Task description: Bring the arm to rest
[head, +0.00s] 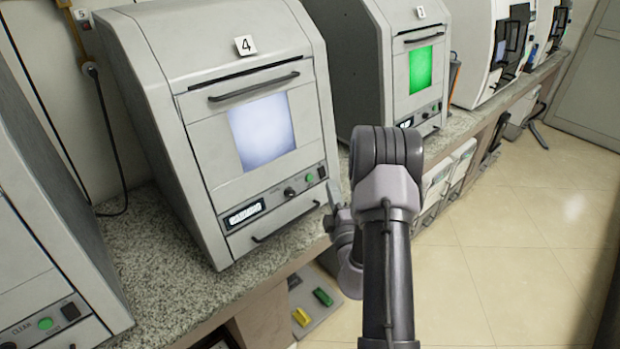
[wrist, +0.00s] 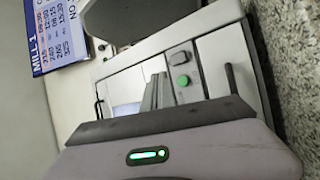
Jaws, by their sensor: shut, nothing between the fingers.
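My arm (head: 388,240) rises in the middle of the head view, bent at a dark elbow joint in front of the counter. Its far end is mostly hidden behind my own links there. In the wrist view my gripper (wrist: 158,92) shows as two grey fingers close together, with nothing between them. The wrist housing with a lit green strip fills the bottom of that view. Beyond the fingers is a grey machine front with a green button (wrist: 183,80), a dark handle and a pale window. Contact with it cannot be told.
Machine 4 (head: 192,72) stands on the speckled counter (head: 165,262), its door closed. Another machine with a green screen (head: 421,68) stands beyond it. A yellow and a green block lie on a low shelf. The tiled floor (head: 520,240) at right is clear. A MILL 1 sign (wrist: 55,35) hangs at upper left.

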